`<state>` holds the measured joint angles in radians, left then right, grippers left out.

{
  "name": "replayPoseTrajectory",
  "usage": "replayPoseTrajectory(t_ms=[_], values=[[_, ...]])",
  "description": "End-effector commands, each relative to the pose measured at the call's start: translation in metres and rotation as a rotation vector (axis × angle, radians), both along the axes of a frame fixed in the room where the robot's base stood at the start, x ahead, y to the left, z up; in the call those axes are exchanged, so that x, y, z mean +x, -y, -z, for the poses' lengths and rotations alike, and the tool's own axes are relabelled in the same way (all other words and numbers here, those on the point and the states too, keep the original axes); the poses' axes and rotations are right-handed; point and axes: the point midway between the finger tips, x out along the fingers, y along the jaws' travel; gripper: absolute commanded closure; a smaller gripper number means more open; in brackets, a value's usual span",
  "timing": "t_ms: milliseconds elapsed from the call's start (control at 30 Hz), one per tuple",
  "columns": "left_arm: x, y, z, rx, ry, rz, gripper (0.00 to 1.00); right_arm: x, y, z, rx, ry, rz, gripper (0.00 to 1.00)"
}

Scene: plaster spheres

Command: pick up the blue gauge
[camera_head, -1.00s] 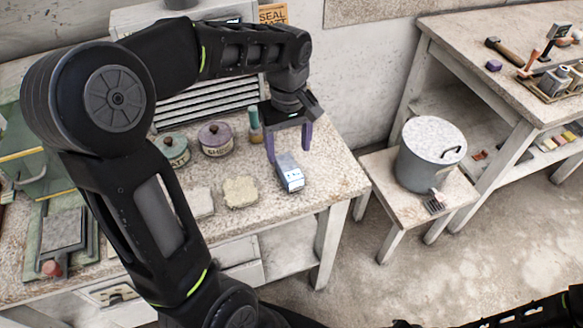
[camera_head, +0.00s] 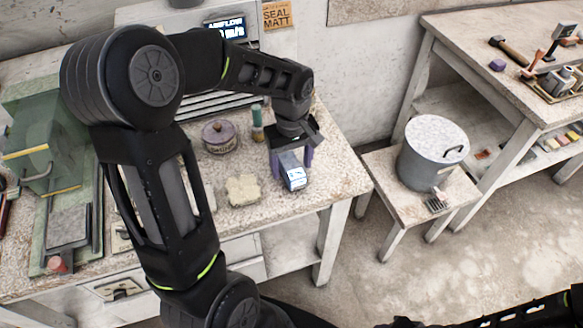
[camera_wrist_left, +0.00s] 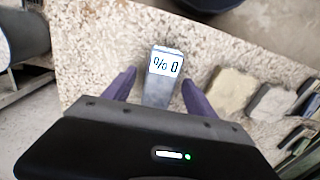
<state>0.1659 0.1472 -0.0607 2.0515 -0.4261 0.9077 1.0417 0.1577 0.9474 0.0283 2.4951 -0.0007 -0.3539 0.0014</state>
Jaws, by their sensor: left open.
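The blue gauge (camera_head: 292,174), a small blue-grey block with a lit white display, lies on the speckled worktable near its right end. My left gripper (camera_head: 291,166) is open above it, with its purple fingers on either side. In the left wrist view the gauge (camera_wrist_left: 161,84) lies between the two spread fingertips (camera_wrist_left: 158,88), with a gap visible on each side. The display reads toward the camera there. The near end of the gauge is hidden by the gripper body. My right gripper is not in view.
A pale lump (camera_head: 243,190) lies left of the gauge, with a lidded purple jar (camera_head: 220,137) and a green-topped bottle (camera_head: 257,123) behind. The worktable's (camera_head: 330,190) right edge is close. A grey bucket (camera_head: 430,155) stands on a low stool to the right.

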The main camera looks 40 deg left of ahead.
Motion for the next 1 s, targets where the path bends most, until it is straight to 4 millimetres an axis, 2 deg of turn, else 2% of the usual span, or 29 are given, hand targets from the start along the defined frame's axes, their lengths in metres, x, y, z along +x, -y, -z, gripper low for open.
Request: replayPoseTrajectory(t_ms=[133,1000], values=[[-0.0004,0.0001,0.0105,0.001,-0.001,0.001,0.35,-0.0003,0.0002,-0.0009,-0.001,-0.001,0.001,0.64],[-0.0001,0.0,0.0127,0.0,0.0,0.001,0.35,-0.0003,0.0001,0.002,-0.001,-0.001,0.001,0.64]])
